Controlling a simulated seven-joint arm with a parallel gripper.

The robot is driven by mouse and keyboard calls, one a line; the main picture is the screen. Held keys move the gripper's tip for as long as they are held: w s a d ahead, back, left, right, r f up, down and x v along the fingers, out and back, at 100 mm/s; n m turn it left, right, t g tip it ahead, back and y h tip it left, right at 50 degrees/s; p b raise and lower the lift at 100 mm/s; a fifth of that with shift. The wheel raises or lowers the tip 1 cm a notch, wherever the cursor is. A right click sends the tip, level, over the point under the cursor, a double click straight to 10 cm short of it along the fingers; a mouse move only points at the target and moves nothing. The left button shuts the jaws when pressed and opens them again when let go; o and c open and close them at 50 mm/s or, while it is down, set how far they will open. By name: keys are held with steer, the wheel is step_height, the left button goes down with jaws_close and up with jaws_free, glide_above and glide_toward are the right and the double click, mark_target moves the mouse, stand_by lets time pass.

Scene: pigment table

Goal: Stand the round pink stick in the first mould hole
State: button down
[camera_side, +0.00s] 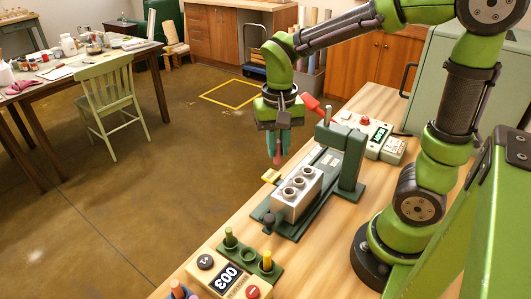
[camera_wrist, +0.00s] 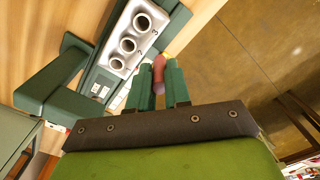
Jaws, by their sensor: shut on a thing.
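My gripper (camera_side: 278,151) is shut on the round pink stick (camera_side: 277,160), whose lower end shows beneath the fingers in the side view. In the wrist view the pink stick (camera_wrist: 159,72) sits between the two green fingers, beside the mould block. The pale grey mould block (camera_side: 308,187) has three round holes in a row and stands on a green fixture. In the wrist view the mould block (camera_wrist: 113,45) bears the numbers 1, 2 and 3, and the first hole (camera_wrist: 117,63) is nearest the gripper's palm end. All three holes look empty. The stick is above and apart from the block.
A green rack (camera_side: 248,256) with green and yellow sticks and a counter box (camera_side: 229,277) are at the front. A display box (camera_side: 376,136) stands behind.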

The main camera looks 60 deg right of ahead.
steer(key=s+d+r+m, duration=0.15)
steer(key=s+d, duration=0.25)
steer(key=d, duration=0.5)
steer(key=shift+n, duration=0.45)
steer(key=shift+a+f, duration=0.2)
steer(key=shift+f, duration=2.35)
steer(key=shift+a+f, duration=0.15)
steer(key=shift+f, duration=2.35)
steer(key=c, duration=1)
jaws_free()
step_height(320, 180, up, 17)
